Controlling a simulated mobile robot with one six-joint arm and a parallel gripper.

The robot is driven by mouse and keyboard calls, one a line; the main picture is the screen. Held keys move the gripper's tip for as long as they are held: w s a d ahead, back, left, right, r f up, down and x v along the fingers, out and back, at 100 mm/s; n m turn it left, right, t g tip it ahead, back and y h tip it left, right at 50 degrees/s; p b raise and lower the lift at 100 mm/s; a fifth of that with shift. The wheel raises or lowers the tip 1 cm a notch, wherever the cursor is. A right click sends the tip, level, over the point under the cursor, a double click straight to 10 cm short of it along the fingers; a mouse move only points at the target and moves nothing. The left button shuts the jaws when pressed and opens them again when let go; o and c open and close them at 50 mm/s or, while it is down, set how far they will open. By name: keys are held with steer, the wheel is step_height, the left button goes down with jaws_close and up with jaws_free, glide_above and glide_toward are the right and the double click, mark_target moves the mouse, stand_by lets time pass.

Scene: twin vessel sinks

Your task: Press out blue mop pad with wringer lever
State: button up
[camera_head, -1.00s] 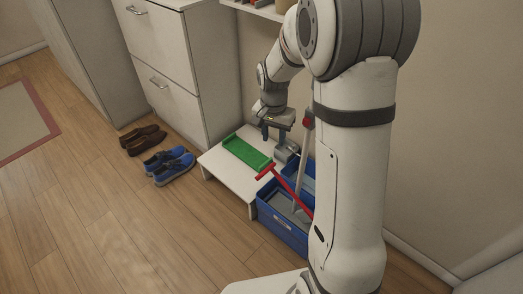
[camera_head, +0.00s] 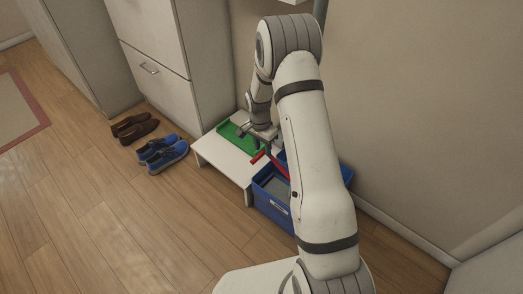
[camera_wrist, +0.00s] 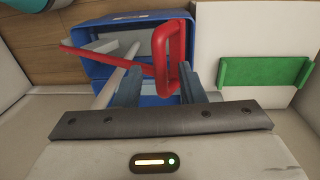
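The red wringer lever (camera_head: 278,168) rises over the blue mop bucket (camera_head: 268,200). In the wrist view its looped red handle (camera_wrist: 172,40) reaches down between my two fingers, closer to the right one. My gripper (camera_wrist: 159,86) is open around the handle, with a gap on the left finger's side. In the head view my gripper (camera_head: 265,141) is low over the bench and bucket, partly hidden by my arm. The bucket also shows in the wrist view (camera_wrist: 108,33). I cannot make out the blue mop pad; my arm hides part of the bucket.
A low white bench (camera_head: 218,154) with a green tray (camera_head: 228,137) stands beside the bucket. Blue shoes (camera_head: 163,154) and brown shoes (camera_head: 135,127) lie on the floor left of it. A white cabinet (camera_head: 155,75) stands behind. The floor at front left is clear.

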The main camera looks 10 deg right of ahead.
steer(key=shift+f, duration=0.5)
steer(key=shift+c, duration=0.3)
jaws_close()
steer(key=shift+f, duration=0.1)
